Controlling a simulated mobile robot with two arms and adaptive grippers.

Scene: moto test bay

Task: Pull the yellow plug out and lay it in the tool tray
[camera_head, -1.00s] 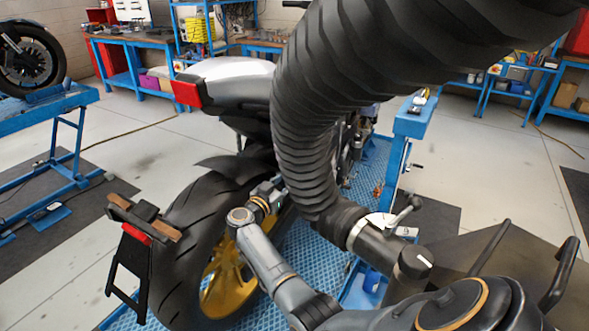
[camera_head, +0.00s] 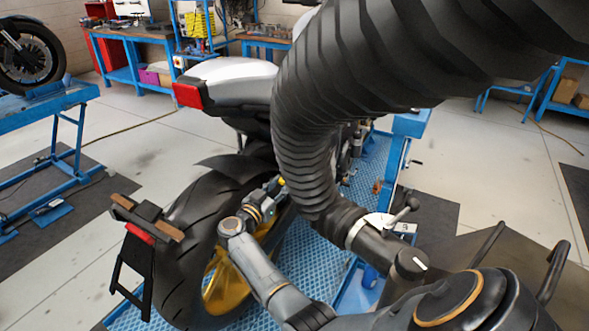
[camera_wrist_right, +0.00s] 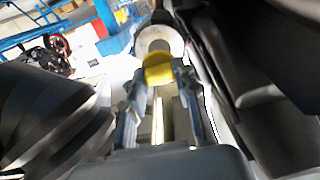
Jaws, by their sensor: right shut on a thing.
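The yellow plug (camera_wrist_right: 158,70) is between the two fingers of my right gripper (camera_wrist_right: 158,85) in the right wrist view. A round, pale metal end (camera_wrist_right: 160,42) shows directly behind it. I cannot tell whether the plug still sits in it. In the head view a small bit of the plug (camera_head: 282,181) shows by the tip of my right gripper (camera_head: 274,185), beside the motorcycle's rear wheel. The gripper is shut on the plug. I cannot make out the tool tray. My left gripper is not in view.
A thick black ribbed hose (camera_head: 305,150) hangs close to the right gripper and hides much of the motorcycle. The rear tire (camera_head: 190,225) and number-plate holder (camera_head: 140,235) stand left of my arm. A dark surface with handles (camera_head: 500,255) is at the right.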

